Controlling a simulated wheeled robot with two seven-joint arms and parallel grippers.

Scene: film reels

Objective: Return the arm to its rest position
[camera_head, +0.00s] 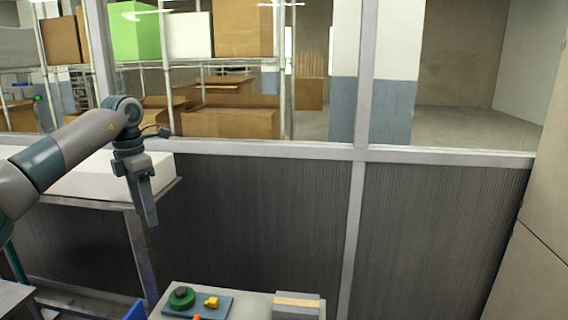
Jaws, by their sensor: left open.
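My left arm comes in from the left and is bent at the elbow. My left gripper (149,219) hangs pointing down, in the air in front of the dark ribbed wall panel. It is open, with nothing seen between its fingers. It is above and to the left of the small light table at the bottom of the view. My right gripper is not in view.
A light table (250,302) at the bottom holds a blue tray (223,308) with a green round piece (181,298) and a yellow piece (211,302). A grey block (297,308) stands to its right. A white-topped counter (85,183) is behind my left arm.

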